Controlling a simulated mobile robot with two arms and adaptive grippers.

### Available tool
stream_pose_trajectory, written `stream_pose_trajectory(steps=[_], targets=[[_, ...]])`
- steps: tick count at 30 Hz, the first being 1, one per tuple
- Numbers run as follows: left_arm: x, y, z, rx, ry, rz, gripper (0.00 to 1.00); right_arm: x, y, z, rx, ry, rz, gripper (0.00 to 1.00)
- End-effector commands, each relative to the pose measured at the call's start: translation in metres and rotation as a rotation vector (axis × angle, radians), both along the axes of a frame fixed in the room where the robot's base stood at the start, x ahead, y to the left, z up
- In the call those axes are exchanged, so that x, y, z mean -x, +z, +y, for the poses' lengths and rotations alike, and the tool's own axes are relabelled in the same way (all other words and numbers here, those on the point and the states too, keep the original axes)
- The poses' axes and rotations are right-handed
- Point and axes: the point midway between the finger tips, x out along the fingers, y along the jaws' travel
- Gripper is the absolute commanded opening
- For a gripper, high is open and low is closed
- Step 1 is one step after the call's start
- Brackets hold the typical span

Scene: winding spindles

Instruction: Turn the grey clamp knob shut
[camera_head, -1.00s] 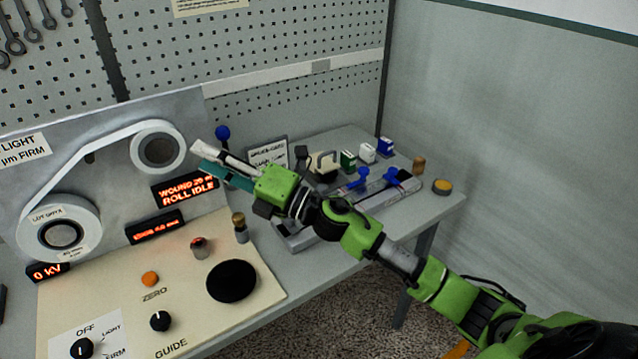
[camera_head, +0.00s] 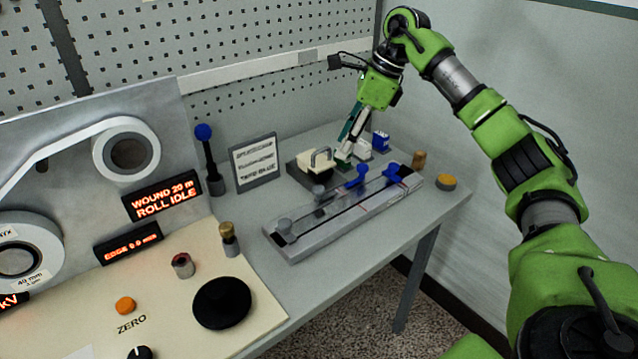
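A long grey rail fixture (camera_head: 335,228) lies on the bench. Grey knobs stand on its left part, one at the near left end (camera_head: 284,226) and one further along (camera_head: 318,192). Two blue levers sit on its right part, one near the middle (camera_head: 357,177) and one near the right end (camera_head: 392,173). I cannot tell from here how tight any knob is. My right gripper (camera_head: 346,152) points down behind the rail, apart from the grey knobs, at the small coloured blocks. Its fingers overlap the blocks, so its opening is unclear. My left gripper is out of view.
A white block (camera_head: 362,151) and a blue block (camera_head: 381,142) stand beside my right gripper; a green block is mostly hidden. A sign (camera_head: 254,163), a blue-topped lever (camera_head: 204,133) and a black disc (camera_head: 222,303) stand left of the rail.

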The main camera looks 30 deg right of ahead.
Motion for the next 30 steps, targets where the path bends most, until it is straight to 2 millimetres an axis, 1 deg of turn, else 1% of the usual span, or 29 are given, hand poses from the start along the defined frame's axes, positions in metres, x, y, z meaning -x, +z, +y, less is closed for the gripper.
stream_pose_trajectory(steps=[5,12,18,24,30], targets=[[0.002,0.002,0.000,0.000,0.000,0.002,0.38,-0.005,-0.025,0.008,-0.001,0.002,0.005,0.39],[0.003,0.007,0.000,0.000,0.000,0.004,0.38,-0.018,-0.073,0.025,-0.002,0.004,0.007,0.39],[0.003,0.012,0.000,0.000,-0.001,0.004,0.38,-0.028,-0.105,0.035,-0.003,0.002,0.004,0.39],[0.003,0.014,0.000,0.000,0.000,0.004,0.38,-0.032,-0.122,0.040,-0.003,0.002,0.002,0.39],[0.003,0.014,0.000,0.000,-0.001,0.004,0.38,-0.034,-0.125,0.041,-0.003,0.001,-0.001,0.39]])
